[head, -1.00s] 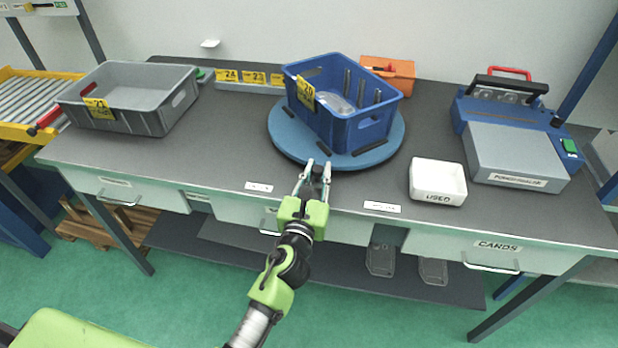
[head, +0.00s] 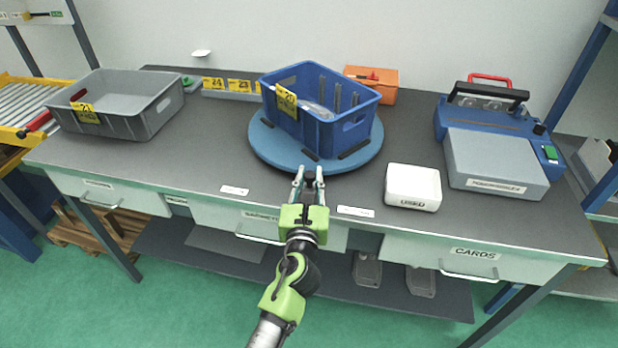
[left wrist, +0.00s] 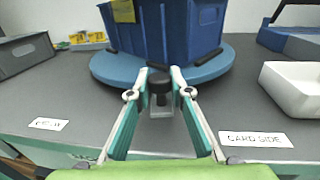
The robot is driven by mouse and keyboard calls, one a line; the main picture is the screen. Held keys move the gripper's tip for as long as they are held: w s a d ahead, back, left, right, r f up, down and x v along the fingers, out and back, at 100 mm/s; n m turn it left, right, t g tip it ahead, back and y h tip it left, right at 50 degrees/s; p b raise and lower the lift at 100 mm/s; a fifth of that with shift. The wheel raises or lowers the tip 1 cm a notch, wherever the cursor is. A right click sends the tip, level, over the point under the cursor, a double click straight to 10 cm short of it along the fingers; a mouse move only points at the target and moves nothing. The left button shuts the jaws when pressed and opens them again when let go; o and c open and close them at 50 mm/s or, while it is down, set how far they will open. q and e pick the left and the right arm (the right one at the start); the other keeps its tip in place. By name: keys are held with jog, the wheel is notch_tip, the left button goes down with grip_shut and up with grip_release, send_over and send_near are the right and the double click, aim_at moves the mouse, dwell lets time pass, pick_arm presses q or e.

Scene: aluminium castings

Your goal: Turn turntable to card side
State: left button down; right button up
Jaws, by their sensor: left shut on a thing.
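The round blue turntable (head: 268,153) sits on the dark bench and carries a blue bin (head: 335,138) with a yellow label. The bin holds grey upright pieces and a pale object. My left gripper (head: 309,178) is at the turntable's front edge. In the left wrist view its fingers stand on both sides of a black knob (left wrist: 160,84) on a small grey bracket, and it is shut on this knob. The "CARD SIDE" label (left wrist: 255,140) lies on the bench edge to the right of the gripper. Another label (left wrist: 48,124) lies to the left. My right gripper is out of view.
A white tray marked "USED" (head: 412,188) stands right of the turntable. Behind it is a blue and grey machine (head: 495,160). A grey bin (head: 130,122) stands at the left and an orange box (head: 385,80) behind.

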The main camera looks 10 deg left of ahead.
pick_arm(q)
jog(key=c, duration=1.8)
grip_release()
jog(key=s, duration=0.8)
jog(key=s+d, duration=0.1)
jog(key=s, duration=0.3)
